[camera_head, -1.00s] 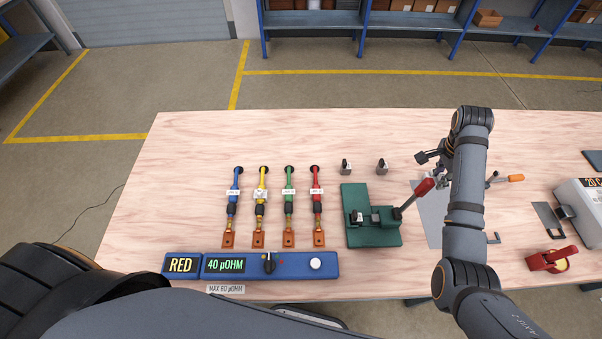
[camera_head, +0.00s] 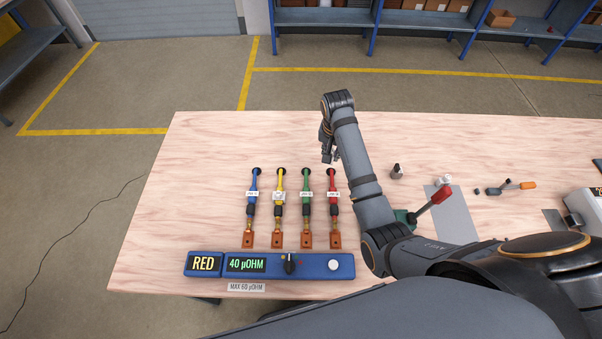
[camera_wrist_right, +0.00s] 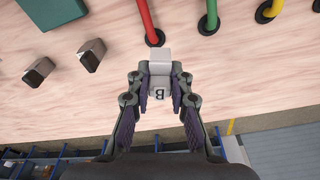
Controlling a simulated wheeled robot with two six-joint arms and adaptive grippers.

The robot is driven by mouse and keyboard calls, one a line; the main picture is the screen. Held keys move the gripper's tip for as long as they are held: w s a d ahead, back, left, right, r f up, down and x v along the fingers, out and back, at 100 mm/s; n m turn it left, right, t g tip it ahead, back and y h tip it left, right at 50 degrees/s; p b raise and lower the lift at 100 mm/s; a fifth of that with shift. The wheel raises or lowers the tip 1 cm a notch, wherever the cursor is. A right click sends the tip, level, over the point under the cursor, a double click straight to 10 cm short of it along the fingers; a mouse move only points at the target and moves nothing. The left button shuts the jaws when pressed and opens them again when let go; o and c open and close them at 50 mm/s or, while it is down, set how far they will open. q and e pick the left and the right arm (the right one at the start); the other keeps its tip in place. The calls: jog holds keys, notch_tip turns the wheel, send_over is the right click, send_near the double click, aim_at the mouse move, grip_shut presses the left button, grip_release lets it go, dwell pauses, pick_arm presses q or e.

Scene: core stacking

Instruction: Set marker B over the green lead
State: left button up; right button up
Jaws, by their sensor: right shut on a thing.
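The green lead (camera_head: 306,183) stands third in a row of leads on the table, between the yellow and red ones, with a white label across it. It also shows in the wrist view (camera_wrist_right: 209,18). My right gripper (camera_head: 331,158) is above the table near the upper end of the red lead. In the wrist view the gripper (camera_wrist_right: 160,98) is shut on marker B (camera_wrist_right: 160,68), a pale block with a letter B on it. The head view barely shows the marker. My left gripper is out of view.
Blue (camera_head: 254,185), yellow (camera_head: 280,182) and red (camera_head: 332,181) leads flank the green one. A blue meter box (camera_head: 315,267) lies in front. Two small blocks (camera_wrist_right: 90,55) (camera_wrist_right: 38,72) stand beside. My right arm partly hides a green fixture (camera_head: 402,216).

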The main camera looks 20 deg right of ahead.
pick_arm(q)
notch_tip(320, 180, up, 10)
jog(key=p, duration=0.8)
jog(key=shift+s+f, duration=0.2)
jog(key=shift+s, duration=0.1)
pick_arm(e)
jog(key=s+a+r+n+y, duration=0.1)
jog(key=s+a+n, duration=0.3)
jog(key=n, duration=0.6)
jog(key=s+a+r+n+g+y, duration=0.1)
jog(key=s+a+n, duration=0.4)
jog(key=n, duration=0.6)
jog(key=shift+a+r+y, duration=0.2)
jog(key=shift+a+y, duration=0.1)
jog(key=shift+a, duration=0.45)
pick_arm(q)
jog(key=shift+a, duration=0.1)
pick_arm(e)
jog(key=shift+w, duration=0.1)
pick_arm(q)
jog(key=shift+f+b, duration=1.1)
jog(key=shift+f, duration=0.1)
pick_arm(e)
jog(key=shift+f, duration=2.9)
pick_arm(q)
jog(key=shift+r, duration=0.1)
